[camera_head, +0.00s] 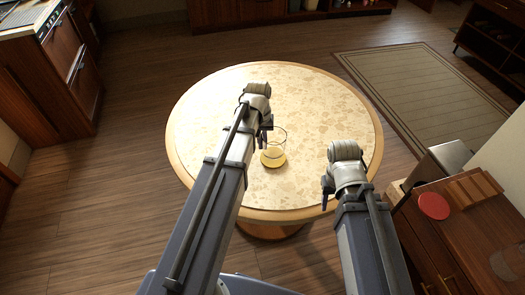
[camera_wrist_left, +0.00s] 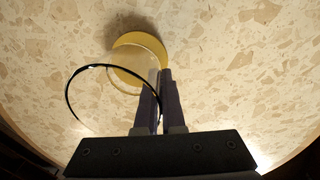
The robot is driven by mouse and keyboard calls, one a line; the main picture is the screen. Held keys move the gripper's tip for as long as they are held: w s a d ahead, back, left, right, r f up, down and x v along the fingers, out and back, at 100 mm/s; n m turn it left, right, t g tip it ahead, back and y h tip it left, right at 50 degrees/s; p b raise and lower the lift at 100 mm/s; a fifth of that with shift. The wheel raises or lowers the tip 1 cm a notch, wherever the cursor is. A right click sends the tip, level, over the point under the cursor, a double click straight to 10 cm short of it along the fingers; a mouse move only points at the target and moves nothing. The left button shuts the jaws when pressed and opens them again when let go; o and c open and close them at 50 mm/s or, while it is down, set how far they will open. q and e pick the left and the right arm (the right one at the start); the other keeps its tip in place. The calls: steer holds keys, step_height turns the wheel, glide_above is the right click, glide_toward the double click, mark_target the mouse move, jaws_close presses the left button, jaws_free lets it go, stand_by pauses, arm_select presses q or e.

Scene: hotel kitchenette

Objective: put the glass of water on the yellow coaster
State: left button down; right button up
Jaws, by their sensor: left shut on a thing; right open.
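The clear glass of water (camera_head: 277,138) is upright at the middle of the round table, over the yellow coaster (camera_head: 272,163). My left gripper (camera_head: 266,130) is shut on the glass by its side. In the left wrist view the glass's round rim (camera_wrist_left: 68,92) shows beside my left gripper's fingers (camera_wrist_left: 157,95). The yellow coaster (camera_wrist_left: 150,46) there shows partly behind the glass and sticks out past its far side. I cannot tell whether the glass's base touches the coaster. My right gripper (camera_head: 328,187) is open and empty above the table's front right edge.
The round stone-topped table (camera_head: 215,112) is otherwise clear, with a wooden rim. A red disc (camera_head: 433,206) lies on the wooden cabinet at the right, near a metal box (camera_head: 450,156). A rug (camera_head: 425,90) lies on the floor behind.

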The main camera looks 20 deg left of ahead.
arm_select(q)
steer(key=shift+f+b, duration=1.15)
steer(key=shift+f, duration=0.4)
steer(key=shift+f, duration=0.25)
steer(key=c, duration=1)
jaws_free()
steer(key=shift+r, duration=0.15)
step_height(320, 180, up, 12)
steer(key=p, duration=1.2)
steer(key=s+d+m, duration=0.2)
steer(key=s+d, duration=0.3)
steer(key=s+d+m+y, duration=0.1)
steer(key=s+d+m, duration=0.1)
steer(key=s+d, duration=0.3)
steer(key=s+d+m, duration=0.3)
steer(key=s+d, duration=0.2)
steer(key=shift+s+r+y, duration=0.15)
steer(key=shift+s+y, duration=0.25)
